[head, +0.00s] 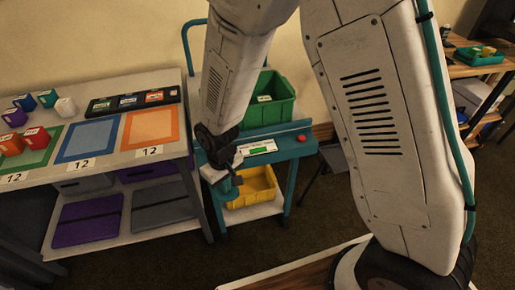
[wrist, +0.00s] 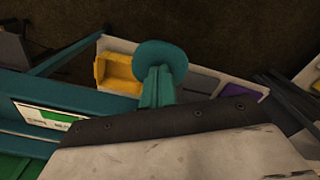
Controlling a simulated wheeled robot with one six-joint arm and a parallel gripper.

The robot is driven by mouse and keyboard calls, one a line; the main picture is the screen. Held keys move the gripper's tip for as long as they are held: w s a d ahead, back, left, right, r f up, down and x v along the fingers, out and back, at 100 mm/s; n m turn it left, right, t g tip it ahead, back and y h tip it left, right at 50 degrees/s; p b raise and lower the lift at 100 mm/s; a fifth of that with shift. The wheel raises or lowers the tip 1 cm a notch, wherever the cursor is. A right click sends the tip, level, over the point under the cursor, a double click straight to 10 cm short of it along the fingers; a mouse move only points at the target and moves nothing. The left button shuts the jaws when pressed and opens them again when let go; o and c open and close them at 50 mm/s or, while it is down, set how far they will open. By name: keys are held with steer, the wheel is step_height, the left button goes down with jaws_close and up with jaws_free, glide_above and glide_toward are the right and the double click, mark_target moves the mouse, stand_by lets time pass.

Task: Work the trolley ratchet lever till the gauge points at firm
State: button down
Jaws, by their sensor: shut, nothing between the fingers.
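The teal trolley (head: 292,150) stands right of the work table. Its gauge strip (head: 260,148) is white with a green patch; the pointer and words are too small to read. The strip also shows in the wrist view (wrist: 45,116). A teal lever with a round end (head: 228,189) is at the trolley's left side; it shows as a disc on a stem in the wrist view (wrist: 160,58). My gripper (head: 220,172) is shut and empty, right at the lever. I cannot tell whether they touch. The fingertips are hidden in the wrist view.
A green bin (head: 268,98) sits on the trolley top and a yellow bin (head: 258,186) on its lower shelf. A red knob (head: 301,138) is at its right corner. The table (head: 108,162) with colored mats and blocks is close on the left. Floor in front is clear.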

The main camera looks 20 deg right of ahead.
steer(key=shift+f, duration=2)
steer(key=shift+r, duration=4.55)
steer(key=s+d+r+m, duration=0.2)
steer(key=s+d+r, duration=0.7)
steer(key=r, duration=0.4)
steer(key=s+d+r+m+t, duration=0.1)
steer(key=s+d+r+m, duration=0.2)
steer(key=s+d+r, duration=0.7)
steer(key=shift+s+d+r+m, duration=0.3)
steer(key=shift+d+r, duration=0.65)
steer(key=shift+r, duration=0.5)
